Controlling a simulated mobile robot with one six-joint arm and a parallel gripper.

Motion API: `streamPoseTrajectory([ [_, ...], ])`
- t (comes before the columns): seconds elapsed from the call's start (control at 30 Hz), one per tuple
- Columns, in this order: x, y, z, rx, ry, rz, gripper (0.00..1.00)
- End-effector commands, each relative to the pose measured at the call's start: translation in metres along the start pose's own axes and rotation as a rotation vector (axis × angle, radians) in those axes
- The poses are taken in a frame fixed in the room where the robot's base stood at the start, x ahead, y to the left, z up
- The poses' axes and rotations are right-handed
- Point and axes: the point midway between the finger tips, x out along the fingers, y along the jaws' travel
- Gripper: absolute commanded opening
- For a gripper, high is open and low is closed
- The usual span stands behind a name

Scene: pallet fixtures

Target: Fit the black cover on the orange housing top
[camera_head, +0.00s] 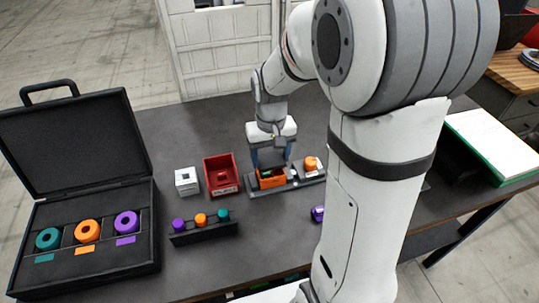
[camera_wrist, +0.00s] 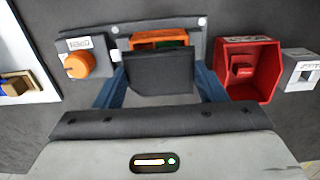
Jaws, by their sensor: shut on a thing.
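My gripper (camera_head: 270,158) has blue fingers and is shut on the black cover (camera_wrist: 158,74), a flat dark plate between the fingers in the wrist view. The orange housing (camera_head: 271,181) sits in a grey fixture on the table, just below my gripper in the head view. In the wrist view the orange housing (camera_wrist: 146,40) shows past the cover's far edge, its top open with a green part inside. The cover hides the rest of the housing. It appears above the housing and not seated on it; the exact gap cannot be told.
An orange knob (camera_wrist: 78,65) stands on the same fixture. A red bin (camera_head: 209,163) and a white block (camera_head: 186,178) stand beside it. A rack of coloured pegs (camera_head: 204,235), a purple piece (camera_head: 317,214) and an open black case (camera_head: 155,225) are also on the table.

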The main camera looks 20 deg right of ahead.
Motion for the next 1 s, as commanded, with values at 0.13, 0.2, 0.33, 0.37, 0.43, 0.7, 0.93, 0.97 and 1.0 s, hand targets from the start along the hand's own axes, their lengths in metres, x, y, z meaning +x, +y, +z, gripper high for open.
streamPoseTrajectory([
  [0.13,0.000,0.000,0.000,0.000,0.000,0.000,0.43],
  [0.2,0.000,0.000,0.000,0.001,0.000,0.000,0.43],
  [0.33,0.001,0.000,0.000,0.001,0.000,0.000,0.43],
  [0.37,0.002,0.000,0.000,0.001,0.000,0.000,0.43],
  [0.43,0.003,0.000,0.000,0.001,0.000,0.000,0.43],
  [0.7,0.007,0.001,0.000,0.001,0.000,0.000,0.43],
  [0.93,0.011,0.001,0.000,0.002,0.000,0.000,0.43],
  [0.97,0.011,0.001,0.000,0.002,0.000,0.000,0.43],
  [1.0,0.012,0.001,0.000,0.002,0.000,0.000,0.43],
])
